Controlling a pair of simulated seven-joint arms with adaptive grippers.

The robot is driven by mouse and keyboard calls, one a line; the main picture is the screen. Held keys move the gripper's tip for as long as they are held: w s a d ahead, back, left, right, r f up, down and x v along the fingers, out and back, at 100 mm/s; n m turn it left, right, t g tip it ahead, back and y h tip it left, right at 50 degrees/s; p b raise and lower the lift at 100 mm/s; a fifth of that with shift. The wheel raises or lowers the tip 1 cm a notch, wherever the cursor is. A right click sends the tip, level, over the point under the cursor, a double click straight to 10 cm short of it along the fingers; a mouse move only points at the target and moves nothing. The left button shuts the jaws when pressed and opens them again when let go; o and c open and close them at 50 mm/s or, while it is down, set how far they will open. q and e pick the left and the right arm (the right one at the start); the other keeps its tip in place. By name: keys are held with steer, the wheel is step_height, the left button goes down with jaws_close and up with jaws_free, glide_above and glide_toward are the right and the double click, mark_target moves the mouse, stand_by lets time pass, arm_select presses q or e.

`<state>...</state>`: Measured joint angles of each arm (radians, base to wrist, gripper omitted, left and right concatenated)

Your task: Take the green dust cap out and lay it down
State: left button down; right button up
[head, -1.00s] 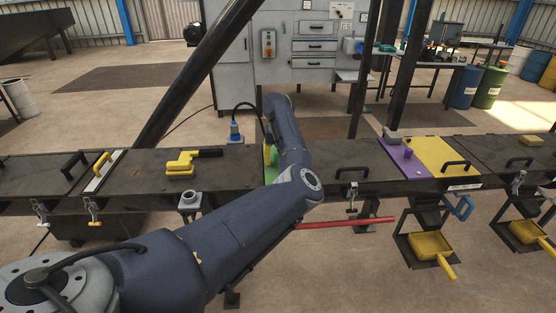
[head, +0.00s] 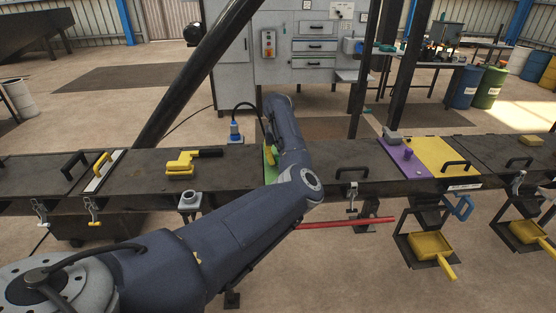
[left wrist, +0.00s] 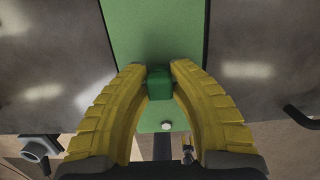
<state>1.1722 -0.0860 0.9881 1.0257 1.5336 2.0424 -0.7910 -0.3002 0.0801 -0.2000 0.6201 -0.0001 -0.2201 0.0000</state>
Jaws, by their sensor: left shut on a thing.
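The green dust cap (left wrist: 159,83) is between the two yellow fingertips of my left gripper (left wrist: 160,70) in the left wrist view. The gripper is shut on it. The cap is over a green strip (left wrist: 150,28) set between dark metal plates; I cannot tell whether it is seated or lifted clear. In the head view my left gripper (head: 269,154) shows only as a bit of yellow beside the green strip (head: 268,175), mostly hidden by my arm. The cap is hidden there. My right gripper is not in view.
A yellow-and-black tool (head: 182,163) lies on the dark bench (head: 232,165) to the left, and a blue-based fitting (head: 235,132) stands behind it. A purple plate (head: 405,160) and a yellow plate (head: 440,152) are to the right. Bare bench lies either side of the green strip.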

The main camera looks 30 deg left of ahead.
arm_select(q)
steer(key=shift+r, duration=1.65)
stand_by(0.4)
steer(key=shift+r, duration=0.6)
